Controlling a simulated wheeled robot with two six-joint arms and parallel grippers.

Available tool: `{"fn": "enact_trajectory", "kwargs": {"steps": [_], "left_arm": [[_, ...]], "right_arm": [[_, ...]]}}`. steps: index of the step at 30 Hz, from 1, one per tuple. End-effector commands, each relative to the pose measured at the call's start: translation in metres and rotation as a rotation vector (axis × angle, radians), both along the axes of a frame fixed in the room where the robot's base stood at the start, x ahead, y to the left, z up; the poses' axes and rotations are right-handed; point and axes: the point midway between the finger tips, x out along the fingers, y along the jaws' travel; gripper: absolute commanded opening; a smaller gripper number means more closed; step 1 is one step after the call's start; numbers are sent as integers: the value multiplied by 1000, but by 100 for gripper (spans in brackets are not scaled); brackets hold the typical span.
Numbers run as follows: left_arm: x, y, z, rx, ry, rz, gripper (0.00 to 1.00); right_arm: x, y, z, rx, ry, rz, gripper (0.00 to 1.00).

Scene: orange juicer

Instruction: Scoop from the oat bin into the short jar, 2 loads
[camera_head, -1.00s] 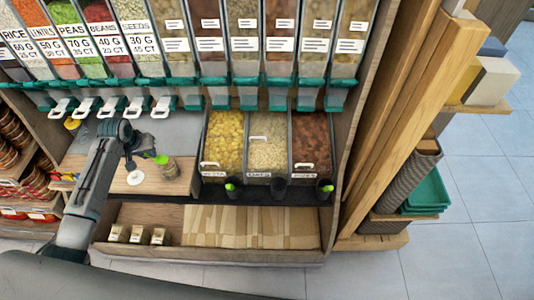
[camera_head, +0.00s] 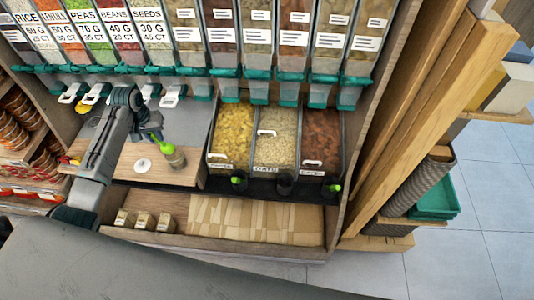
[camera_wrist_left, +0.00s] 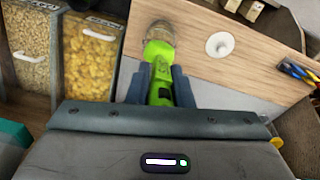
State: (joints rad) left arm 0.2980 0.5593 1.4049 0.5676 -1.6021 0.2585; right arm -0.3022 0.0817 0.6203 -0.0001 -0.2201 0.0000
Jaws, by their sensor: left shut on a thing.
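My left gripper (camera_head: 153,137) is shut on the green handle of a scoop (camera_head: 165,149). The handle also shows between the fingers in the left wrist view (camera_wrist_left: 160,90). The short jar (camera_head: 175,160) stands at the right part of the wooden board, and it also shows in the wrist view (camera_wrist_left: 162,30). The scoop's head end is at the jar's mouth; whether it is inside or just above, and what it holds, I cannot tell. The oat bin (camera_head: 275,147) is the middle one of three, filled with pale flakes. My right gripper is not in view.
A yellow-filled bin (camera_head: 232,130) and a brown-filled bin (camera_head: 321,138) flank the oats. The middle black holder (camera_head: 285,184) in front shows no green handle. A white disc (camera_head: 143,165) lies left of the jar. Dispensers with spouts hang above.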

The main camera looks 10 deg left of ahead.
Motion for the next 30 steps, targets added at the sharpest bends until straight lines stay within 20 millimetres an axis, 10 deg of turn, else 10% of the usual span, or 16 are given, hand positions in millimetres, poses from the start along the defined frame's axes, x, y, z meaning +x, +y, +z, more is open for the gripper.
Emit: {"fn": "enact_trajectory", "kwargs": {"steps": [30], "left_arm": [[-27, -3, 46, 2, -2, 0, 0]], "right_arm": [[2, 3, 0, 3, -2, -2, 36]]}}
